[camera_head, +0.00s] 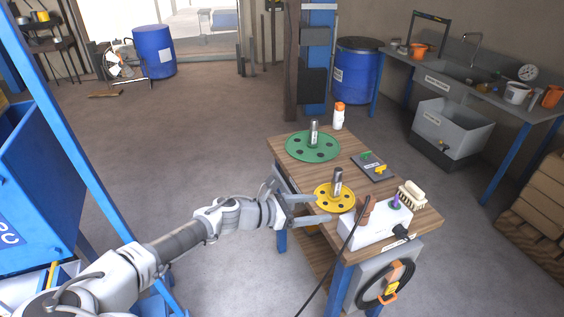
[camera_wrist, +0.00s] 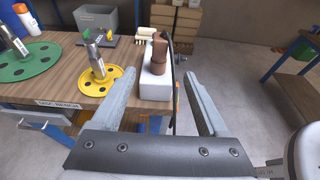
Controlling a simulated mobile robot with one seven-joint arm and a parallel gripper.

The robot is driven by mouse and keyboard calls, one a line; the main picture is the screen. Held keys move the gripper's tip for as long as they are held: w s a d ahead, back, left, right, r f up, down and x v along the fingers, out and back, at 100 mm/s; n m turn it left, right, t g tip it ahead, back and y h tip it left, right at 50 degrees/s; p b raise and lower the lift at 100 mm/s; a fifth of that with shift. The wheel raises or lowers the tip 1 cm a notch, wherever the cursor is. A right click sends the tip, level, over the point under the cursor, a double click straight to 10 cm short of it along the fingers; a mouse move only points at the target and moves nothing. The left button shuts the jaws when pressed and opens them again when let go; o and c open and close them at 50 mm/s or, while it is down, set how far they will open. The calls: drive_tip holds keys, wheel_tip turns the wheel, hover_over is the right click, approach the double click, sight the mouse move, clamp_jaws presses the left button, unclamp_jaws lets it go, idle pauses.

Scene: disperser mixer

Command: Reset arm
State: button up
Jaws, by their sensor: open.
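My gripper (camera_head: 312,207) reaches to the left edge of the wooden bench (camera_head: 283,164) in the head view. Its two fingers are apart with nothing held between them; they also show spread in the wrist view (camera_wrist: 163,90). A yellow disc with a metal shaft (camera_head: 334,197) lies on the bench just beyond the fingertips. In the wrist view the yellow disc (camera_wrist: 88,94) is left of the left finger. A green disc with a metal shaft (camera_head: 312,146) lies farther back on the bench.
A white box (camera_head: 374,227), a brush (camera_head: 411,194) and a small grey control panel (camera_head: 372,167) are on the bench. A white bottle with an orange cap (camera_head: 338,117) stands at the back. A blue frame (camera_head: 85,160) is at left. The floor left of the bench is clear.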

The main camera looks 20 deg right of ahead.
drive_tip(key=s+f+m+g+y, duration=0.4)
drive_tip(key=s+f+m+y, duration=0.1)
drive_tip(key=s, duration=0.2)
drive_tip(key=s+a+r+m+y, duration=0.1)
drive_tip(key=s+a+m+y, duration=0.25)
drive_tip(key=a+y, duration=0.2)
drive_tip(key=s+a+r+m+t+y, duration=0.1)
drive_tip(key=s+r+m+t, duration=0.1)
drive_tip(key=r, duration=0.6)
drive_tip(key=s+a+r+m+t+y, duration=0.1)
drive_tip(key=s+a+r+m+t, duration=0.1)
drive_tip(key=r+m, duration=0.3)
drive_tip(key=s+a+r+m+t+y, duration=0.1)
drive_tip(key=s+r+m+t+y, duration=0.1)
drive_tip(key=r, duration=0.9)
drive_tip(key=shift+s+a+m+t, duration=0.4)
drive_tip(key=shift+s+m+t, duration=0.35)
drive_tip(key=shift+t, duration=0.45)
drive_tip(key=shift+d, duration=0.1)
